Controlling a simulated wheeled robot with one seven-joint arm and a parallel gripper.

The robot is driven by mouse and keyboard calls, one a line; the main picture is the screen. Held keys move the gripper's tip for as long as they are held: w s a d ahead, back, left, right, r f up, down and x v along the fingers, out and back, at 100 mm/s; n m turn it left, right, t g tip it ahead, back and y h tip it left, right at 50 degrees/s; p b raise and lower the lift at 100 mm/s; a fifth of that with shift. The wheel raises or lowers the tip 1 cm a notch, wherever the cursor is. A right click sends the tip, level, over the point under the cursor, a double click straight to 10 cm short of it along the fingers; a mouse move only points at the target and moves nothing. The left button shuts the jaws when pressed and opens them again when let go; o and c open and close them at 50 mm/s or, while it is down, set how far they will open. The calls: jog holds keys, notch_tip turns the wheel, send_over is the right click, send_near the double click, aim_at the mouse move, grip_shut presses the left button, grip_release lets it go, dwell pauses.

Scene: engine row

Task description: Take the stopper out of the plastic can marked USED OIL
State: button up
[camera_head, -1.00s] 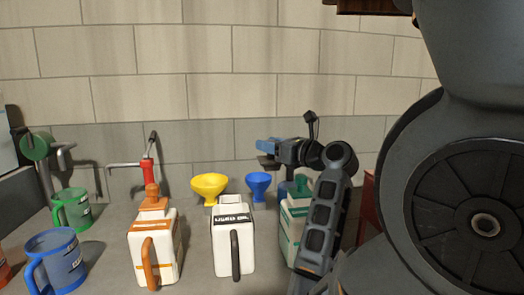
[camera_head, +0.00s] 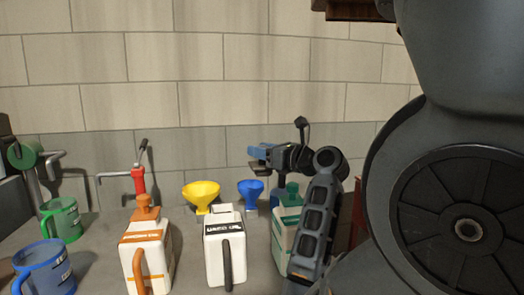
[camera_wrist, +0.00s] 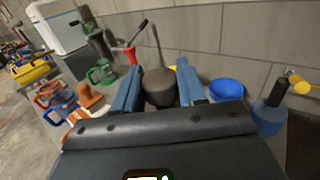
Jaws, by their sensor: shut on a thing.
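The white plastic can marked USED OIL (camera_head: 226,260) stands upright on the bench in the head view, with a dark handle facing me. Its pale neck (camera_head: 224,212) shows no stopper on it. My gripper (camera_head: 262,153) is above and to the right of the can, near the wall, apart from it. In the wrist view its blue jaws (camera_wrist: 158,82) are shut on a dark round stopper (camera_wrist: 158,92). In the head view the stopper cannot be made out.
An orange-stoppered can (camera_head: 147,255) stands left and a green-stoppered can (camera_head: 287,225) right, partly behind my arm. A yellow funnel (camera_head: 201,193) and blue funnel (camera_head: 251,191) stand behind. Green (camera_head: 61,220) and blue (camera_head: 45,268) jugs are at left. The block wall (camera_head: 200,100) is close behind.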

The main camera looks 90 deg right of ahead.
jog(key=shift+r+p, duration=1.5)
jog(key=shift+r, duration=0.55)
